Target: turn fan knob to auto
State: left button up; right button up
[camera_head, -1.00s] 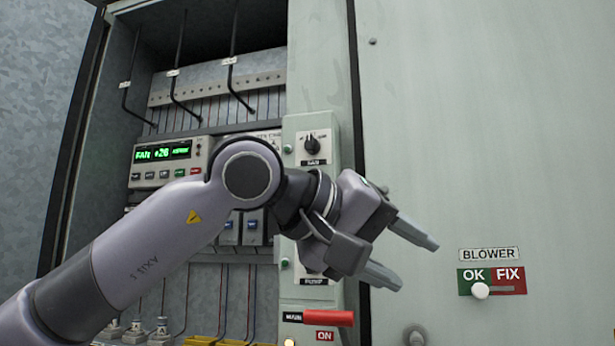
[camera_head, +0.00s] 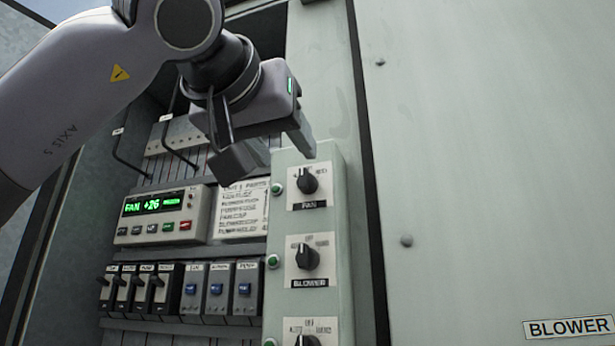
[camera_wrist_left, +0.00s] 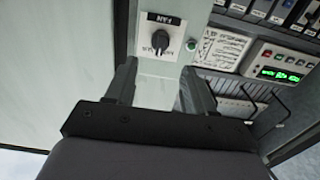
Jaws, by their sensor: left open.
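The fan knob (camera_head: 308,184) is a black rotary knob on a white plate labelled FAN, at the top of the pale green panel strip (camera_head: 342,235). My left gripper (camera_head: 285,165) is open and empty, just above and slightly left of the fan knob, apart from it. In the left wrist view the fan knob (camera_wrist_left: 160,42) shows upside down beyond the two fingers (camera_wrist_left: 160,85), with nothing between them. The small lettering around the knob is too small to read surely. My right gripper is not in view.
Below sit the blower knob (camera_head: 308,257) and a third knob (camera_head: 308,340), cut off at the bottom edge. Left are a controller display (camera_head: 152,205) reading FAN +26, a printed list (camera_head: 240,212) and several breakers (camera_head: 190,290). A large flat door (camera_head: 480,150) fills the right.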

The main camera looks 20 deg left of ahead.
aim_at(302, 171)
pick_arm(q)
jog(key=shift+w+d+p, duration=0.15)
jog(key=shift+w+p, duration=0.55)
jog(key=shift+w, duration=2.35)
grip_shut()
